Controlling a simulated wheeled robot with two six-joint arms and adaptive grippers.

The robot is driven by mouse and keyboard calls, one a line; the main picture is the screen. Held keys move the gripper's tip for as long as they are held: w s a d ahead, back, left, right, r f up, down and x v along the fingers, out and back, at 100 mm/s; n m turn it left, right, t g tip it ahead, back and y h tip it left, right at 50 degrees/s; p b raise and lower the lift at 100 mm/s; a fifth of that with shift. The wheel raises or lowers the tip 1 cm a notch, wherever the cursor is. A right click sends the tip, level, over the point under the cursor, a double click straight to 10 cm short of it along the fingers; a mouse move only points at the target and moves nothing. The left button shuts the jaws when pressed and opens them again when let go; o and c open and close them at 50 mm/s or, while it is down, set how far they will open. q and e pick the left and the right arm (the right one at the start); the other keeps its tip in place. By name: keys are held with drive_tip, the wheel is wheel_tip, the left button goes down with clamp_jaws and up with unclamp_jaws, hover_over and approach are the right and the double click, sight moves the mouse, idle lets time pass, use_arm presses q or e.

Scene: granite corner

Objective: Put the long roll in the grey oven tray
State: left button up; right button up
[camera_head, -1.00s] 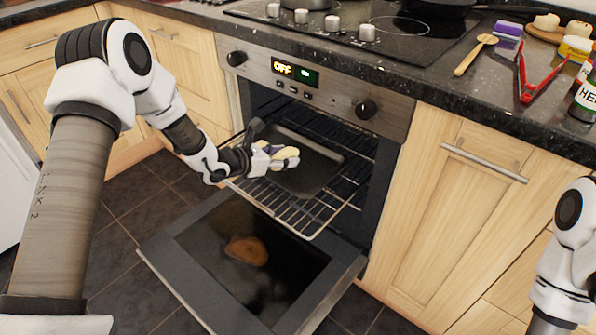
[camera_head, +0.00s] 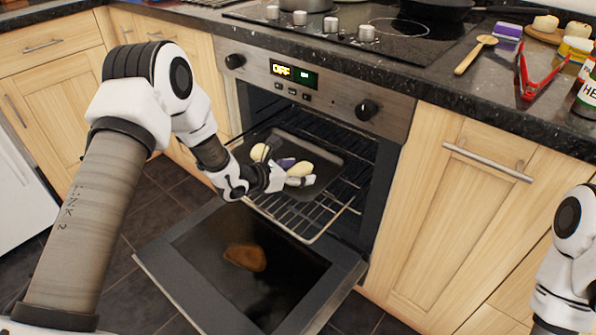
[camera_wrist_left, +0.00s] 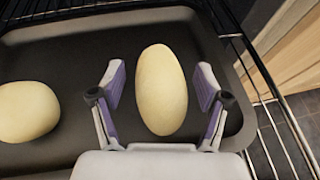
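The long roll (camera_head: 301,169) is pale and elongated. It lies in the grey oven tray (camera_head: 326,170), near one end of it. In the left wrist view the long roll (camera_wrist_left: 161,90) sits between my left gripper's fingers (camera_wrist_left: 160,98), with a gap on each side. My left gripper (camera_head: 292,173) is open around it, low over the tray, with purple finger pads. A rounder pale roll (camera_head: 260,152) lies in the same tray; it also shows at the left of the left wrist view (camera_wrist_left: 27,110). My right gripper is out of view.
The tray rests on the pulled-out wire rack (camera_head: 300,224) of the oven. The oven door (camera_head: 200,262) hangs open below. The worktop above holds a wooden spoon (camera_head: 474,56), red tongs (camera_head: 537,78) and jars. A cupboard (camera_head: 455,200) stands to the right.

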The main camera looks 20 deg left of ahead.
use_arm(q)
drive_tip(key=shift+r, duration=0.1)
drive_tip(key=shift+s+a+r, duration=0.1)
drive_tip(key=shift+a+r, duration=0.05)
drive_tip(key=shift+r, duration=0.05)
drive_tip(key=p+v, duration=0.3)
drive_tip(key=v, duration=0.8)
drive_tip(key=shift+s+a, duration=0.1)
drive_tip(key=shift+s, duration=0.25)
